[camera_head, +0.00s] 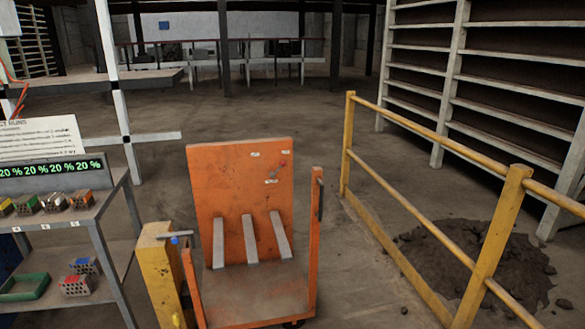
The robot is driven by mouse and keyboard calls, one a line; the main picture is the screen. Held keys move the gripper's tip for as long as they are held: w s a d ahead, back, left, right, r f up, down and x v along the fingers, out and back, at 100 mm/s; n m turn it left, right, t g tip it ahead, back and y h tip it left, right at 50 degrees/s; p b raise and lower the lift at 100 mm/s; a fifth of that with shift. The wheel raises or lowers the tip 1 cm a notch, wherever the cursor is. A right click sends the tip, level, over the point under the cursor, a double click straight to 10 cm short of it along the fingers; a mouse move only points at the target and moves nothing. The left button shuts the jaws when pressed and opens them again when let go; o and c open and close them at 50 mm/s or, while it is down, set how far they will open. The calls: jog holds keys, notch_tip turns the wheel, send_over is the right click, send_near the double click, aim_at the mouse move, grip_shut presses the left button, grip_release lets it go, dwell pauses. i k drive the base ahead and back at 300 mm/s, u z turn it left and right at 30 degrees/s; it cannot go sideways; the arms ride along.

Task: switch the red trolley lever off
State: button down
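An orange-red trolley (240,180) stands upright in the middle foreground, with a tall back panel, a flat deck and three pale slats leaning on the panel. A yellow post (157,262) stands close to its left side. A small lever-like part (180,235) with a pale rod and a blue piece sits at the top of this post. A dark upright handle (320,200) is on the trolley's right post. My gripper is not in view.
A grey shelf table (70,215) with small coloured bricks, a green tray (25,287) and a 20 % display stands at the left. A yellow railing (420,135) runs along the right, with a dirt pile (470,255) behind it. The floor behind the trolley is open.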

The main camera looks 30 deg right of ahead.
aim_at(283, 163)
jog(key=i, duration=0.85)
jog(key=u, duration=0.05)
